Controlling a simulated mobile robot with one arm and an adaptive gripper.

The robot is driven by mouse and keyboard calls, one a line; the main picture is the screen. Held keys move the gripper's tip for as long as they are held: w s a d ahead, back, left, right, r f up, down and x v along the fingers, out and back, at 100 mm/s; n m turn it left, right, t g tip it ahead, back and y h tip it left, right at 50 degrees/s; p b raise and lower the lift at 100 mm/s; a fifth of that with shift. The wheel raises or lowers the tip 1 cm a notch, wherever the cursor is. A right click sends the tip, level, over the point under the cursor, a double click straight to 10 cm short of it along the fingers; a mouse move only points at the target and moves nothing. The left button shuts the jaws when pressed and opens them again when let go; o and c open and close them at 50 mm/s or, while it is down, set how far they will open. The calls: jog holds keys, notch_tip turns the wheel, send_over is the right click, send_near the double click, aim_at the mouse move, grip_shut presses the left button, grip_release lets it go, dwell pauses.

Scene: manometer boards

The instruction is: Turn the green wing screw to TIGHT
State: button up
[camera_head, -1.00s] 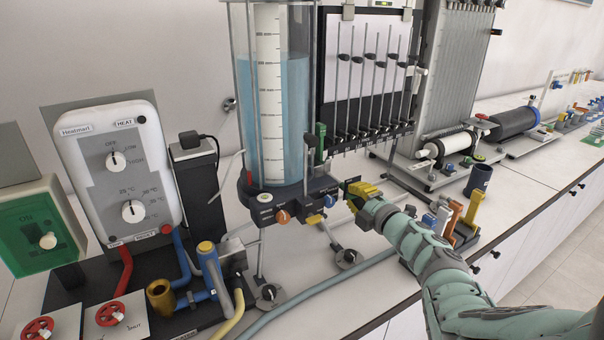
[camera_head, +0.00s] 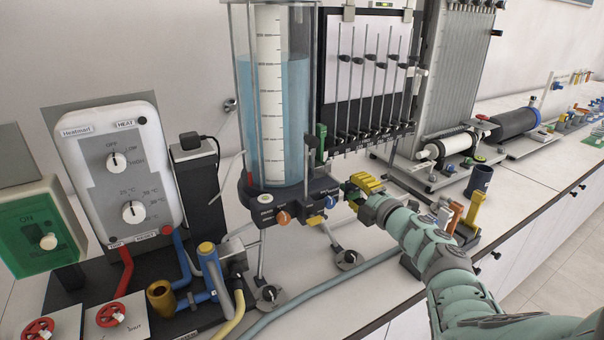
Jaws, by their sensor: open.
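A small upright green part (camera_head: 320,140) sits at the lower left edge of the manometer board (camera_head: 329,85), beside the water-filled cylinder. It may be the green wing screw, but its wings and any TIGHT mark are too small to make out. My gripper (camera_head: 357,188), with yellow fingers, is open and empty. It is in front of the board's lower edge, to the right of and below the green part, and apart from it. My fingers point left, close to the blue and orange fittings on the cylinder base.
The clear cylinder (camera_head: 284,100) stands on a dark base (camera_head: 262,203) with an orange knob (camera_head: 283,217) and a blue fitting (camera_head: 331,201). A dark cup (camera_head: 480,180) and coloured clips (camera_head: 475,208) are to the right. A grey hose (camera_head: 330,286) crosses the bench front.

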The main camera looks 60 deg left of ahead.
aim_at(355, 195)
jog(key=o, duration=0.6)
jog(key=r, duration=0.4)
jog(key=s+r, duration=0.1)
jog(key=r, duration=0.1)
jog(key=shift+r, duration=0.3)
jog(key=shift+w+a+r, duration=0.1)
jog(key=shift+w+r, duration=0.15)
jog(key=shift+r, duration=0.3)
jog(key=c, duration=0.6)
jog(key=shift+a+r, duration=0.2)
jog(key=shift+r, duration=0.15)
jog(key=shift+d+r, duration=0.1)
jog(key=shift+d, duration=0.05)
jog(key=shift+w+d, duration=0.1)
jog(key=shift+w, duration=0.05)
